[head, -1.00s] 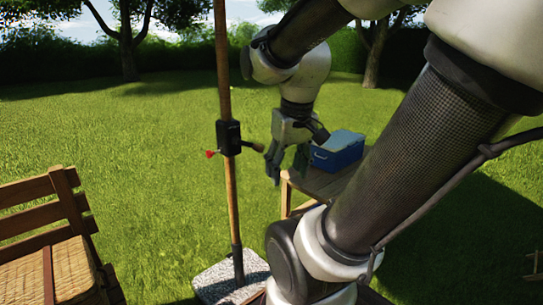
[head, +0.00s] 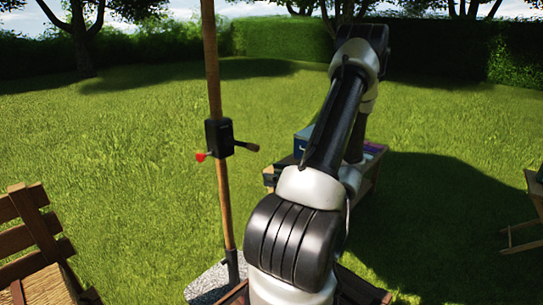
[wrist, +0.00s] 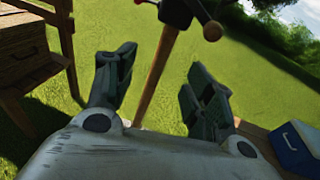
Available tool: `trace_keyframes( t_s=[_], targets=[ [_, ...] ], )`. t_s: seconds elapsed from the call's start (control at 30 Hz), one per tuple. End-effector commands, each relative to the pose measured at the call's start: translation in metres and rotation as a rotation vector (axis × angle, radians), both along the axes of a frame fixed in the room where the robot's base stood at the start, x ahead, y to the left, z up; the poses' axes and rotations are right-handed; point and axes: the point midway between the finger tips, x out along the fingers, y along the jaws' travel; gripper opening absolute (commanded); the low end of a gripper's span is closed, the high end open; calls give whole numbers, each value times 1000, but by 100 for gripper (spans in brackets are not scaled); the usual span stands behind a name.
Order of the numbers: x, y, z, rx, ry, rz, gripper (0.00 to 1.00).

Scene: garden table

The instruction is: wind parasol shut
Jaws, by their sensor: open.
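The parasol's wooden pole (head: 213,75) stands upright in the head view, with a black crank housing (head: 219,138) on it. A wooden-gripped crank handle (head: 246,146) sticks out to the right and a small red piece (head: 201,157) to the left. The parasol canopy is out of view.
A speckled stone base (head: 208,284) holds the pole. A wooden bench (head: 38,240) stands at left. A low wooden table with a blue box (wrist: 298,140) is behind my arm. Another wooden seat (head: 535,195) is at the right edge. Open lawn lies beyond.

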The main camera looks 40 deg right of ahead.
Motion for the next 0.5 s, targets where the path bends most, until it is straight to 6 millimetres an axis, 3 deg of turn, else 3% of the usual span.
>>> trace_keyframes(
  t_s=[0.1,0.2,0.5],
  targets=[
    [19,-33,20,14,-73,-118,54],
    [27,-48,32,33,-119,-180,54],
    [48,-47,38,56,-141,-187,54]
  ],
)
